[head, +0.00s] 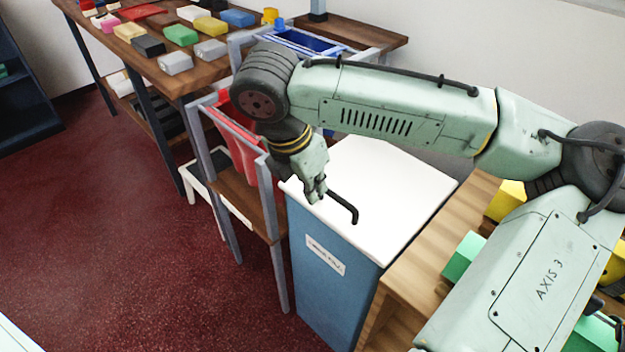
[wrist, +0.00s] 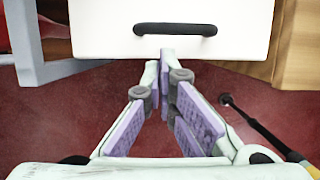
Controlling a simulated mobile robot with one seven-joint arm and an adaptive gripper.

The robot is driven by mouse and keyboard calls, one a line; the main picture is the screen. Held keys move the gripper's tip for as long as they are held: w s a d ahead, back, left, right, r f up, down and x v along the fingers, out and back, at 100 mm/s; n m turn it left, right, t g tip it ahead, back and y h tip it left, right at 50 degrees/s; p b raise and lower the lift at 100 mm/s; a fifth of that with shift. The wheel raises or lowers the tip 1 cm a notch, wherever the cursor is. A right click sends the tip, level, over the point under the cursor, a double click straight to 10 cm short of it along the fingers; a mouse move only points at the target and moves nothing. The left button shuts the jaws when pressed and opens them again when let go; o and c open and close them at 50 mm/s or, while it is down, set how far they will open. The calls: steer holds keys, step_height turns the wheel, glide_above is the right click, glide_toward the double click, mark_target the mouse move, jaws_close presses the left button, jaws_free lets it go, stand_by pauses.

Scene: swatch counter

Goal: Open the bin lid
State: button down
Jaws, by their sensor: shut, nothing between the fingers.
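The bin (head: 335,282) is a blue box with a small white label on its front, standing between a grey-framed rack and a wooden shelf. Its white lid (head: 400,200) lies flat and closed on top. A black bar handle (head: 347,206) sits on the lid near its front edge; the handle also shows in the wrist view (wrist: 175,29). My gripper (head: 318,194) is at the front edge of the lid, close to the handle. In the wrist view my gripper (wrist: 166,62) has its fingertips together, empty, just short of the handle. Whether it touches the lid cannot be told.
A grey-framed rack (head: 277,262) with red cloth or bags stands left of the bin. A wooden shelf unit (head: 425,262) with yellow and green blocks adjoins it on the right. A wooden counter (head: 150,68) with several coloured blocks is behind. Red floor (head: 110,240) lies open at left.

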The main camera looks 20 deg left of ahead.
mark_target(323, 211)
steer(key=x, duration=0.5)
steer(key=shift+f, duration=0.4)
